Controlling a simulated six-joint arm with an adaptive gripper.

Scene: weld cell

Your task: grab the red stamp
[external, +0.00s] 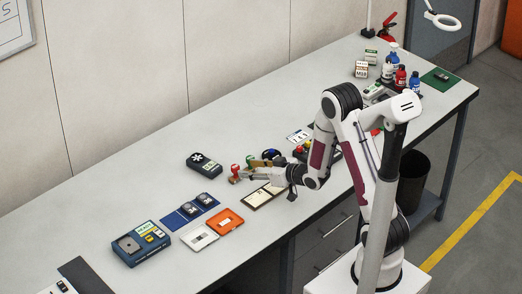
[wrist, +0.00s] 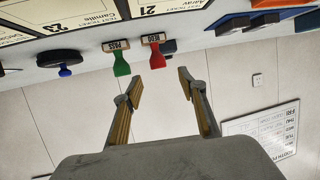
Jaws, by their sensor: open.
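The red stamp (external: 235,171) stands on the workbench, its handle facing up. My gripper (wrist: 157,84) is open and empty. In the external view my gripper (external: 256,170) is low over the bench, just right of the red stamp. Contact cannot be told there.
A dark device (external: 204,165) lies left of the stamps. A framed ticket board (external: 263,195) lies below my gripper in the external view. An orange tray (external: 226,222) and a blue case (external: 141,243) are farther front-left. Bottles (external: 390,68) stand at the far end.

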